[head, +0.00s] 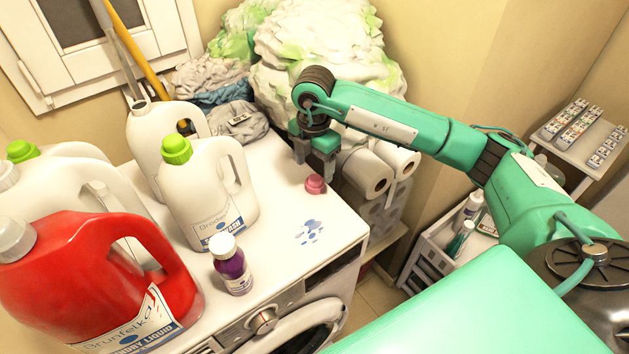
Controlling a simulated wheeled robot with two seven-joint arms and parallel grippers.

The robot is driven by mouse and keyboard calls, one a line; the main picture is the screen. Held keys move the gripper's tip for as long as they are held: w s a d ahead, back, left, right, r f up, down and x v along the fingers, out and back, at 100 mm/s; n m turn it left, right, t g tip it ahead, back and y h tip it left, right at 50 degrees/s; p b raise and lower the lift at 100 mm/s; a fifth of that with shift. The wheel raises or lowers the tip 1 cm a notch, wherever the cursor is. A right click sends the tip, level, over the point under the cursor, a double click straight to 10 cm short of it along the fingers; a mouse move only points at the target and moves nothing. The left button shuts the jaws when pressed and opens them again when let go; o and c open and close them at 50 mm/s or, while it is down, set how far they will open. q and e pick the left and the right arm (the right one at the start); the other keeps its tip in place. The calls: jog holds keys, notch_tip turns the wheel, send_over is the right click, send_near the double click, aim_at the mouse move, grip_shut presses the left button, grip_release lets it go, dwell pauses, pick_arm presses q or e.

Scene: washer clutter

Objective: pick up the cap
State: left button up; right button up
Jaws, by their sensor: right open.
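A small pink cap (315,184) lies on the white top of the washing machine (285,225), near its right edge. My right gripper (314,170) points down just above and behind the cap. Its dark fingers are open, one on the left and one on the right, and the cap shows just below them. I cannot tell whether the fingers touch the cap. My left gripper is not in view.
White jugs with green caps (177,150), a red detergent jug (95,270) and a small purple bottle (231,265) crowd the left. Folded clothes (235,118) lie behind. Paper rolls (365,175) stand close on the right. The front right of the washer top is clear except for blue spots (309,232).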

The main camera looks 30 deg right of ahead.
aim_at(315, 177)
notch_tip(315, 177, down, 2)
jog(key=shift+s+d+f+p, duration=0.1)
jog(key=shift+d+p, duration=0.05)
jog(key=shift+p, duration=0.25)
notch_tip(315, 177, down, 2)
jog(key=shift+f, duration=0.4)
jog(key=shift+c, duration=0.7)
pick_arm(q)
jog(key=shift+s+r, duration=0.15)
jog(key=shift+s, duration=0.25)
pick_arm(e)
jog(key=c, duration=0.9)
